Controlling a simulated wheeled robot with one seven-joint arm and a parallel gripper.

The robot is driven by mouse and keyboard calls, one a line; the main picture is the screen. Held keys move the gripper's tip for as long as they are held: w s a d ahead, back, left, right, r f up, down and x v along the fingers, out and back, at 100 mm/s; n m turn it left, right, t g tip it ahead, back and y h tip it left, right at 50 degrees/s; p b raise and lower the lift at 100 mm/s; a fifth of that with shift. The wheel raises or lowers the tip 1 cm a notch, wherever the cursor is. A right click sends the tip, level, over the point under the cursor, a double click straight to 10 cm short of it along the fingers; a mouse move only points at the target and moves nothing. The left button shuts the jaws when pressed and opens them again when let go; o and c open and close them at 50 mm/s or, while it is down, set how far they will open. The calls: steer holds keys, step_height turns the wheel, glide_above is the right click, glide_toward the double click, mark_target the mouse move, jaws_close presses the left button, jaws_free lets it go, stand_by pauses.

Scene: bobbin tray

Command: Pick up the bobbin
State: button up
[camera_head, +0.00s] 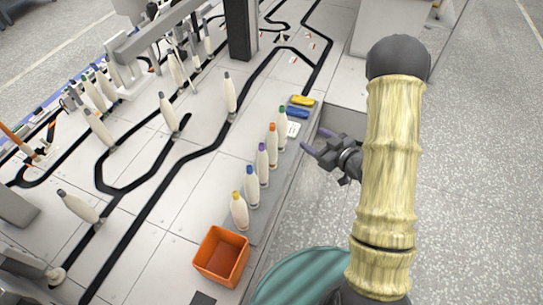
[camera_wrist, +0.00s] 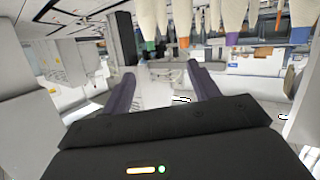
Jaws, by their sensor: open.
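A row of several cream bobbins stands upright along the table's right edge in the head view. Their tops are yellow (camera_head: 239,210), blue (camera_head: 252,186), purple (camera_head: 262,164), orange (camera_head: 272,144) and green (camera_head: 282,127). My gripper (camera_head: 314,142) is open and empty just right of the row's far end, near the orange- and green-topped bobbins, apart from them. In the wrist view the picture is upside down; bobbins hang from the top edge, with green (camera_wrist: 150,45), orange (camera_wrist: 184,41) and purple (camera_wrist: 231,38) tips, beyond my open fingers (camera_wrist: 160,72). Nothing is between the fingers.
An orange open box (camera_head: 245,241) stands at the row's near end. Yellow (camera_head: 303,100) and blue (camera_head: 298,112) items lie beyond the far end. More bobbins (camera_head: 229,92) stand on the black-lined table, near a dark post (camera_head: 240,30). Floor right of the table is clear.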

mark_target(277, 140)
steer(key=s+f+y+b, duration=0.3)
steer(key=f+b, duration=0.3)
steer(key=f, duration=0.2)
steer(key=shift+s+a+f+t+y, duration=0.2)
steer(key=shift+a+t+y, duration=0.1)
steer(key=shift+y, duration=0.1)
steer(key=shift+w+b, duration=0.1)
steer(key=shift+b, duration=0.2)
steer(key=b+x, duration=0.4)
steer(key=x, duration=0.7)
steer(key=shift+w+a+f, duration=0.15)
steer(key=shift+a, duration=0.15)
steer(key=shift+w+a, duration=0.2)
steer(key=shift+w, duration=0.05)
